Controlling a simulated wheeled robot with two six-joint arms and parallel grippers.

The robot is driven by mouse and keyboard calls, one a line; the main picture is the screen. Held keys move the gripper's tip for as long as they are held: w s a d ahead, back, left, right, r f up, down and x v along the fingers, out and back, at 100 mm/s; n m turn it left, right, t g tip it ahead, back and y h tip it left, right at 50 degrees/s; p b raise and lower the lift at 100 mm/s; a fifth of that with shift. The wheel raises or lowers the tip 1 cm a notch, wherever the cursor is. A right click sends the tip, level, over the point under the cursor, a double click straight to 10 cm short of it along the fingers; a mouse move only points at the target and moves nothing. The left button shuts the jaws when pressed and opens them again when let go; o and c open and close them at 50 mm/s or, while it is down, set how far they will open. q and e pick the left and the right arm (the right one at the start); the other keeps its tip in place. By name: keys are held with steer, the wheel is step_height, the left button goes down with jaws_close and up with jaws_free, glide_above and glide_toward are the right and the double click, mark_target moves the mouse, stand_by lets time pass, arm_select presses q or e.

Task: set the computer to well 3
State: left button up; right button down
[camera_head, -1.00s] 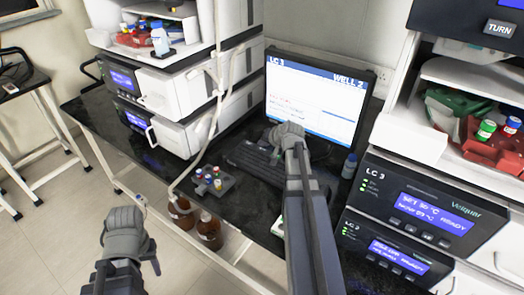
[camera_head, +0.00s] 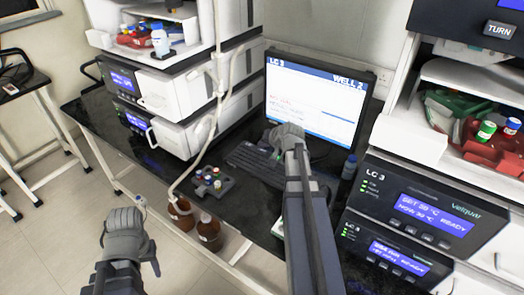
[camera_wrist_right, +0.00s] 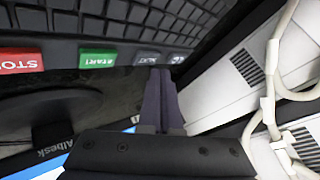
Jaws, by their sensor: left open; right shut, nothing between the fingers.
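The computer monitor (camera_head: 315,105) stands at the back of the bench and reads "LC 3" and "WELL 2". Its keyboard (camera_head: 250,160) lies in front of it, partly hidden by my right arm. In the right wrist view, the fingertips (camera_wrist_right: 160,72) are close to two small dark keys (camera_wrist_right: 150,59) beside the green START key (camera_wrist_right: 97,58) and red STOP key (camera_wrist_right: 20,62). I cannot tell whether they touch. My left gripper (camera_head: 148,235) is open and empty, low at the left, away from the bench.
A small vial rack (camera_head: 212,182) sits on the bench left of my right arm. Instrument stacks (camera_head: 180,100) flank the monitor, with another stack at right (camera_head: 420,215). A small bottle (camera_head: 349,168) stands right of the monitor.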

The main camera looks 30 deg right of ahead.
mark_target(263, 152)
stand_by(0.7)
steer(key=shift+f+b, duration=0.4)
steer(key=shift+f, duration=0.05)
steer(key=shift+f+b, duration=0.4)
steer(key=shift+b, duration=0.05)
stand_by(0.5)
stand_by(0.3)
steer(key=shift+r+p, duration=0.85)
step_height(263, 152, up, 5)
steer(key=p, duration=0.5)
